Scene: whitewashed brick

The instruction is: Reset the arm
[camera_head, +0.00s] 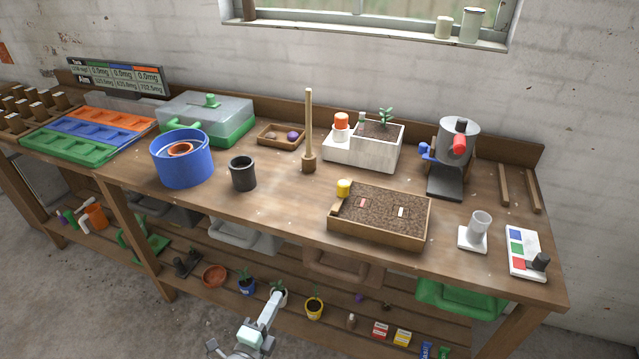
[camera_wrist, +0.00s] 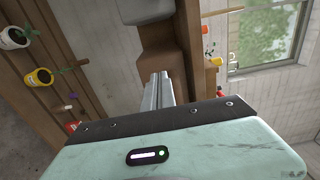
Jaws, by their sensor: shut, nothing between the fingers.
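My gripper (camera_head: 274,300) shows at the bottom of the head view, in front of the bench and low, by the lower shelf. In the wrist view its two fingers (camera_wrist: 158,88) are together with nothing between them. The wooden workbench (camera_head: 285,207) stands beyond and above it. In the head view the gripper overlaps a potted plant on the lower shelf; whether they touch cannot be told.
The lower shelf (camera_head: 200,300) holds pots, including a yellow pot (camera_head: 314,308), and small boxes. On the bench stand a blue tub (camera_head: 183,160), a black cup (camera_head: 242,174), a soil tray (camera_head: 380,240) and a grinder-like machine (camera_head: 458,142). Floor lies clear at lower left.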

